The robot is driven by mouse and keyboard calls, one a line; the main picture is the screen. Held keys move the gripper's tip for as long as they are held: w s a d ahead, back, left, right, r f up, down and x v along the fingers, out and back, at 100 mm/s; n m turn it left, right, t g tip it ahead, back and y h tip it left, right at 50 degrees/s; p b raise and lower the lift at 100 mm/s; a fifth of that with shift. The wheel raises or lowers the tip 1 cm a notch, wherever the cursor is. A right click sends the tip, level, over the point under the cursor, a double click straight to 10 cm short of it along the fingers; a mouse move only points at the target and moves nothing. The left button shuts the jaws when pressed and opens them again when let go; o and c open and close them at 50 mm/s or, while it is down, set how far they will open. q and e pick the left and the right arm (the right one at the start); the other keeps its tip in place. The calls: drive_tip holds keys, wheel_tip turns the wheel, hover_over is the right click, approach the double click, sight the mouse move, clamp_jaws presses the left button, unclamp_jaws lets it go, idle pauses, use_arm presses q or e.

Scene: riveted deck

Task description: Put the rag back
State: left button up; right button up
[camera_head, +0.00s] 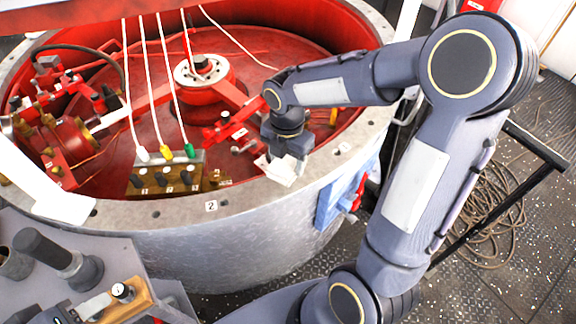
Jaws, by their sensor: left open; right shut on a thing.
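A small white rag (278,172) hangs under my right gripper (284,155), which is shut on it. The gripper points down and is in front of the inner edge of the large round tub's pale rim (247,191). I cannot tell whether the rag touches the rim. The fingertips are partly hidden by the gripper body and the rag. My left gripper is not in view.
Inside the red tub are a central hub (203,70), a connector block (165,178) with several white cables, and red pipework (70,140). A grey console (110,256) stands lower left. Coiled rope (500,205) lies on the deck at right, near a black rail (530,150).

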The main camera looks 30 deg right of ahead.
sight(288, 168)
drive_tip(key=shift+w+d+f, duration=0.15)
drive_tip(key=shift+f, duration=0.1)
drive_tip(key=shift+w+d+f, duration=0.1)
drive_tip(key=shift+w+f, duration=0.05)
drive_tip(key=shift+f, duration=0.8)
drive_tip(key=shift+w+d+f, duration=0.1)
drive_tip(key=shift+f, duration=0.85)
drive_tip(key=shift+f, duration=0.15)
drive_tip(key=o, duration=1)
